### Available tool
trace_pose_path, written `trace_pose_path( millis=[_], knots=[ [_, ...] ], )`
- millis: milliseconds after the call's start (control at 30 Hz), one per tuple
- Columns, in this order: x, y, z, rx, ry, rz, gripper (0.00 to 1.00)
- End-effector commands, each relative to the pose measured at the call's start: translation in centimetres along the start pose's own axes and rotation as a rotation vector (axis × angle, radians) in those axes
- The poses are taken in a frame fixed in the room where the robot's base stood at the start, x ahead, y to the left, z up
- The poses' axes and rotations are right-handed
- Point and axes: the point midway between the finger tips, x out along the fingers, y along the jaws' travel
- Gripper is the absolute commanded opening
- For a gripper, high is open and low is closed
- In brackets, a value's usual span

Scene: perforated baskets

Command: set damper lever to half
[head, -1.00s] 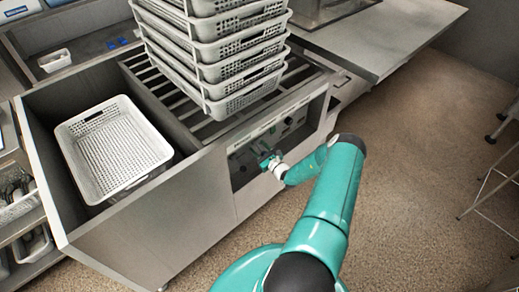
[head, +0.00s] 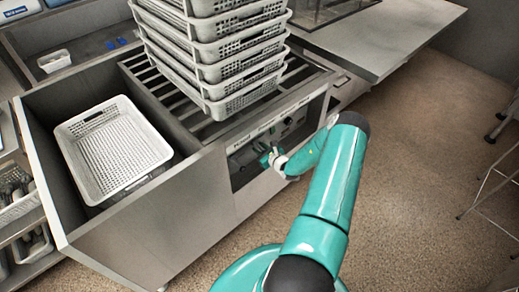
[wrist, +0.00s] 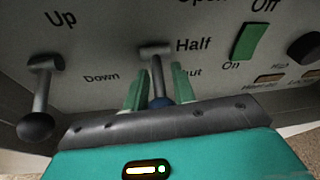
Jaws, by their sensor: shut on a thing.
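The damper lever (wrist: 157,75) is a grey rod with a blue ball knob (wrist: 159,101), seen in the wrist view on a panel marked Open, Half and Shut. Its mount lies level with the word Half. My gripper (wrist: 157,88) has its two green fingers on either side of the lever near the knob and is shut on it. The knob is partly hidden by the gripper body. In the head view my gripper (head: 268,158) is at the front panel of the metal counter, and the lever is too small to make out there.
A second lever with a dark ball knob (wrist: 36,127), marked Up and Down, is left of my gripper. A green switch (wrist: 247,42) and a black dial (wrist: 305,48) are to the right. Stacked baskets (head: 225,75) stand above the panel; another basket (head: 112,150) sits in the left basin.

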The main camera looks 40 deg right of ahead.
Motion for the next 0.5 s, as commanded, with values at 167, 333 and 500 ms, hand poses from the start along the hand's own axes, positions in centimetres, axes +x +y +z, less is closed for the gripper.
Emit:
trace_pose_path(
  millis=[167, 333, 500],
  knots=[
    [-0.23, -0.15, 0.49, -0.015, 0.112, 0.02, 0.0],
    [-0.4, -0.21, 0.68, -0.023, 0.191, 0.033, 0.0],
    [-0.48, -0.28, 0.75, -0.024, 0.232, 0.038, 0.0]
  ],
)
